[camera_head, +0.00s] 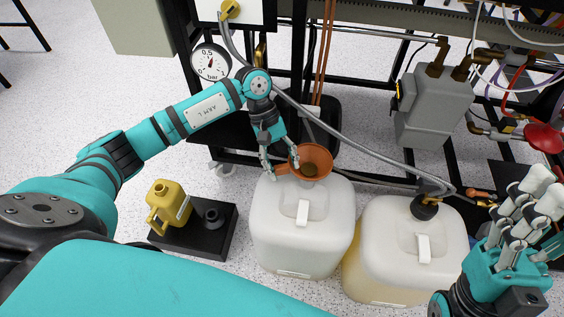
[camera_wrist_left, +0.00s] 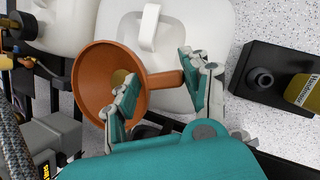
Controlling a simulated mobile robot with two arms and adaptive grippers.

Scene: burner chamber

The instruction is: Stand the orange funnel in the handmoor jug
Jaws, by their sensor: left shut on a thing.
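The orange funnel (camera_head: 318,156) is held by my left gripper (camera_head: 282,168) over the back of the left white canister. It also shows in the left wrist view (camera_wrist_left: 92,88), its wide cone at left and its spout pointing right. My left gripper (camera_wrist_left: 158,72) is shut on the funnel, with fingers on either side of the spout. The yellow jug (camera_head: 170,204), whose label in the left wrist view (camera_wrist_left: 302,92) seems to read Handmoor, stands upright on a black stand. My right gripper (camera_head: 520,205) is at the lower right, fingers extended and apart, empty.
The black stand (camera_head: 190,248) also bears a dark round fitting (camera_head: 213,214) beside the jug. Two white canisters stand on the floor, left (camera_head: 275,235) and right (camera_head: 385,255); a hose enters the right one. A pipe frame with a gauge (camera_head: 211,62) is behind.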

